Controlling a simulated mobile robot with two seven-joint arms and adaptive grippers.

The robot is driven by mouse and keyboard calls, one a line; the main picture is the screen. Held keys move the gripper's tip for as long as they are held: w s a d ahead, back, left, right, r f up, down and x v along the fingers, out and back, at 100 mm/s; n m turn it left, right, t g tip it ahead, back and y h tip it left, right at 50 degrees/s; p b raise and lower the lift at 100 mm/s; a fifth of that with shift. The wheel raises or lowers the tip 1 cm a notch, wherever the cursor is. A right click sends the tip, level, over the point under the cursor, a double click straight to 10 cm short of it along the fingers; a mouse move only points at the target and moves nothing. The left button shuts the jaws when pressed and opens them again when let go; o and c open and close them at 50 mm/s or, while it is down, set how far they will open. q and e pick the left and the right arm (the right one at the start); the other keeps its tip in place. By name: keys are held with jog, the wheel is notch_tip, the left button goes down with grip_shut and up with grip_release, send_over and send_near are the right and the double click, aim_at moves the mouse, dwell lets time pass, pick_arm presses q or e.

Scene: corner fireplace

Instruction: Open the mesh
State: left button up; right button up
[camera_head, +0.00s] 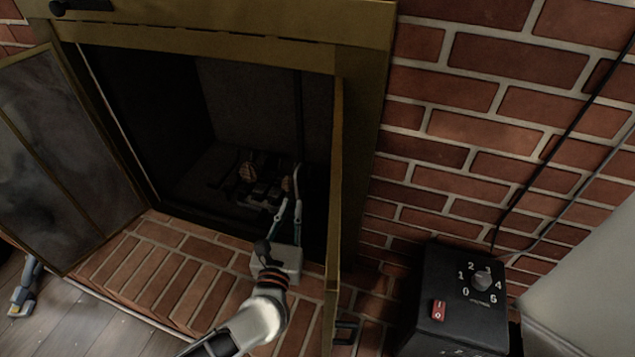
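The fireplace has a brass frame (215,42) around a dark firebox (245,100). Its left glass door (60,150) stands swung out to the left. Its right door (336,190) stands out towards me and shows almost edge-on. I cannot clearly make out the mesh; a thin dark vertical line shows in the right part of the opening. My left gripper (294,182) reaches into the lower right of the opening, just left of the right door. Its fingers lean close together at the tips; whether they grip anything is too dark to tell. My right gripper is not in view.
Dark logs or a grate (262,180) lie inside the firebox. A brick hearth (165,265) runs in front. A black control box (462,300) with a dial and red switch stands at the lower right, cables rising from it. A brick wall (510,90) is to the right.

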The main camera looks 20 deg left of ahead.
aim_at(296, 186)
pick_arm(q)
jog(key=w, duration=0.2)
jog(key=w+a, duration=0.1)
jog(key=w, duration=0.2)
jog(key=w+b, duration=0.1)
jog(key=w, duration=0.1)
jog(key=shift+w+a+r, duration=0.15)
jog(key=shift+w+a, duration=0.05)
jog(key=shift+w, duration=0.15)
grip_shut()
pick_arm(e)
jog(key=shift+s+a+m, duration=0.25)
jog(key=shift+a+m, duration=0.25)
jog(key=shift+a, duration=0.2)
pick_arm(q)
jog(key=shift+a, duration=0.1)
